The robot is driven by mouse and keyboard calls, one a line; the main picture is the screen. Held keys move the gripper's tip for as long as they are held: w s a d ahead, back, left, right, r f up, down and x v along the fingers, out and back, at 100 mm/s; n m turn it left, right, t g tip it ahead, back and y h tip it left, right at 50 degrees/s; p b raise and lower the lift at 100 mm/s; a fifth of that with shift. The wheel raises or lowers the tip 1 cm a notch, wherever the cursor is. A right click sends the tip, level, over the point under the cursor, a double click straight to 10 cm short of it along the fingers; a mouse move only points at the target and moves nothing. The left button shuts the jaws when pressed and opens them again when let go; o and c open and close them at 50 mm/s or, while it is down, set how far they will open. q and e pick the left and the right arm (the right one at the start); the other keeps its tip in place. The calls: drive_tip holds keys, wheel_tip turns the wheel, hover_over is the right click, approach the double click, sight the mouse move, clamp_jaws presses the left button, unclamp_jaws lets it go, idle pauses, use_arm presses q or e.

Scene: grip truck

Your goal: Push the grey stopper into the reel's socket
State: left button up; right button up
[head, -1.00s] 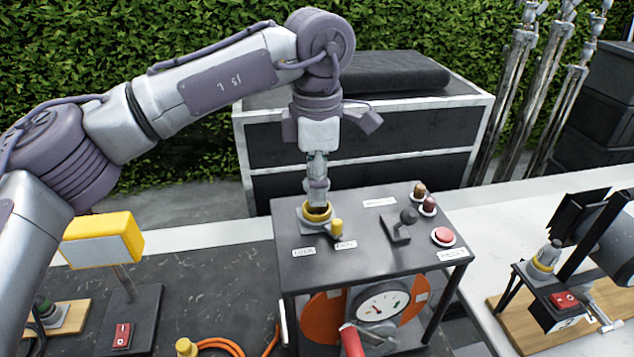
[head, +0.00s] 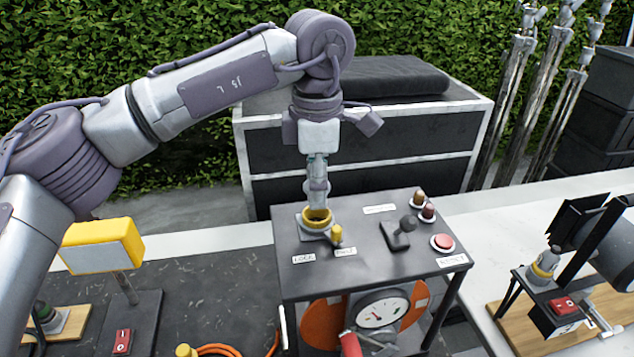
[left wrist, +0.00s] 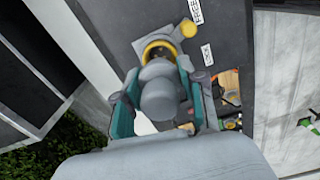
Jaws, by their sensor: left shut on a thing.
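My left gripper (head: 317,172) points down over the reel's dark panel. It also shows in the left wrist view (left wrist: 160,112), its teal fingers shut on the rounded grey stopper (left wrist: 158,85). In the head view the stopper (head: 317,196) hangs upright under the fingers, right at the yellow-rimmed socket (head: 306,222). In the wrist view the socket's yellow ring (left wrist: 149,46) surrounds a dark opening that still shows past the stopper. The stopper covers the ring's near part, so I cannot tell whether its tip is inside. My right gripper is out of view.
A yellow knob (head: 337,233) stands close beside the socket. A black lever (head: 402,232) and a red button (head: 443,242) are further right on the panel (head: 365,262). A yellow-framed lamp (head: 103,246) stands left, and a wooden-based device (head: 555,285) stands right.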

use_arm(q)
drive_tip(key=shift+f, duration=0.2)
drive_tip(key=shift+f+b, duration=0.3)
drive_tip(key=shift+b, duration=0.1)
drive_tip(key=shift+f+b, duration=1.05)
drive_tip(key=shift+f, duration=0.3)
idle(1.4)
drive_tip(key=shift+r, duration=0.15)
drive_tip(key=shift+r+p, duration=1.4)
drive_tip(key=shift+r, duration=0.55)
drive_tip(key=shift+f+b, duration=0.35)
drive_tip(key=shift+f, duration=0.1)
drive_tip(key=shift+f, duration=0.3)
drive_tip(key=shift+f+b, duration=0.85)
idle(1.0)
